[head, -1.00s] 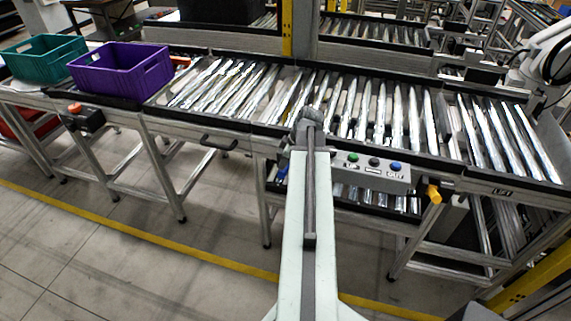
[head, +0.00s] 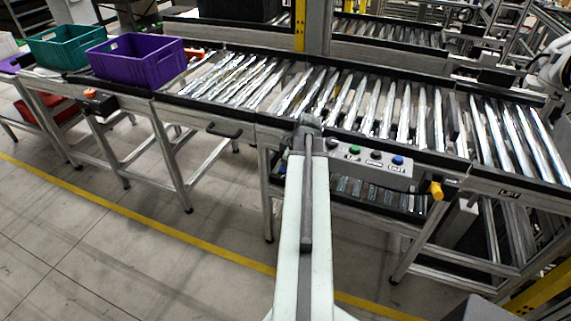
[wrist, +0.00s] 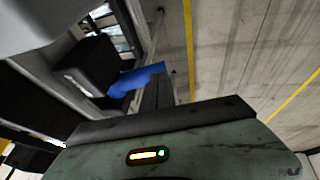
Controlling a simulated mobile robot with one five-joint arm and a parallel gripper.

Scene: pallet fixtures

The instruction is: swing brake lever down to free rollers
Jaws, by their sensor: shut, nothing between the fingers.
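My gripper (wrist: 158,92) points away from me at the conveyor's near side. The dark fingers show beyond my green-grey wrist housing in the wrist view and look shut and empty. In the head view my arm's end covers much of that area. The roller conveyor (head: 350,150) has a bare stretch of shiny rollers. I cannot tell for sure that the blue lever is the brake lever.
A purple bin (head: 137,62) and a teal bin (head: 66,46) stand at the conveyor's left. A black handle (head: 224,132) is on the left frame. Floor in front is clear.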

